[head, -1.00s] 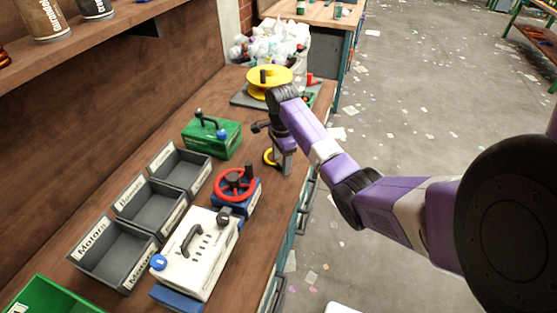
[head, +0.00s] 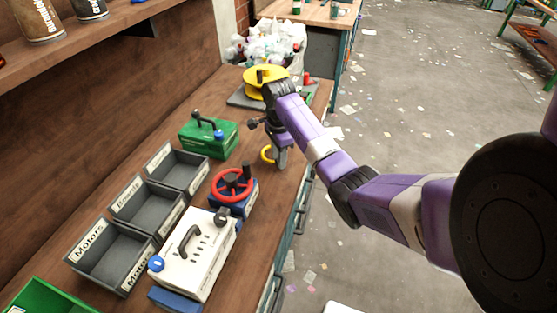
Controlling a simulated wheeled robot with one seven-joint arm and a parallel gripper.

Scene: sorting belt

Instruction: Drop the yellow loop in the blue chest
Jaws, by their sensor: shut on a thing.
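The yellow loop (head: 266,154) is a small ring at my gripper, near the right edge of the wooden bench. My gripper (head: 277,163) points down and is shut on the loop; its fingers hide part of the ring. I cannot tell whether the loop touches the bench. No open blue chest is plain to see. A blue box (head: 247,205) sits under a red handwheel, left of and nearer than my gripper. Another blue base (head: 174,298) shows under a white-topped box with a black handle.
A green box (head: 208,138) with a handle stands left of my gripper. Several grey bins (head: 112,257) line the left side. A yellow wheel (head: 262,80) on a grey plate stands behind. Bare bench lies between the green box and my gripper.

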